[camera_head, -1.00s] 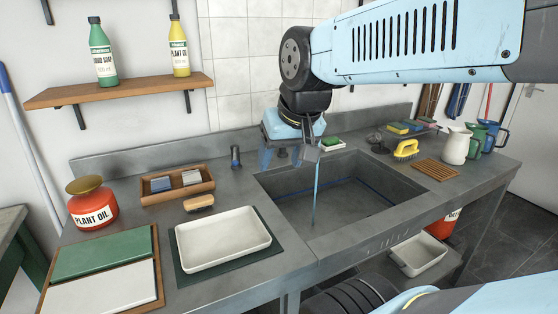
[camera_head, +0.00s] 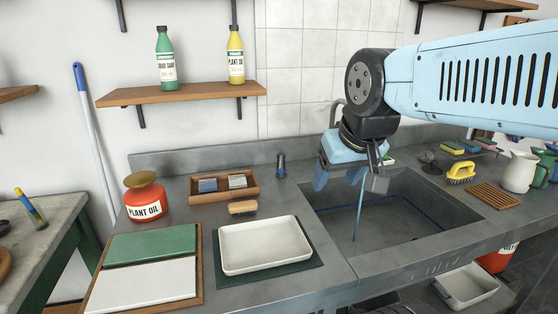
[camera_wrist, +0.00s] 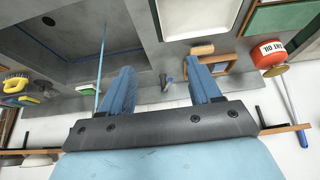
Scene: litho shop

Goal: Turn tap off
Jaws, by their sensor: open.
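The tap is mostly hidden behind my arm; a grey curved piece (camera_head: 337,112), perhaps its spout, shows beside my wrist. A thin blue stream of water (camera_head: 359,210) falls into the sink (camera_head: 400,215); it also shows in the wrist view (camera_wrist: 100,65). A small dark upright lever (camera_head: 281,165), apparently the tap's handle, stands on the counter left of the sink. In the wrist view the lever (camera_wrist: 165,82) appears between my fingers, beyond them. My gripper (camera_head: 338,178) is open and empty above the sink's back left, right of the lever and apart from it.
Left of the sink are a wooden box (camera_head: 222,192), a brush (camera_head: 242,208), a white tray (camera_head: 265,245) and a red plant oil can (camera_head: 144,198). A yellow brush (camera_head: 461,172) and a white jug (camera_head: 519,172) stand right. A bottle shelf (camera_head: 185,94) hangs above.

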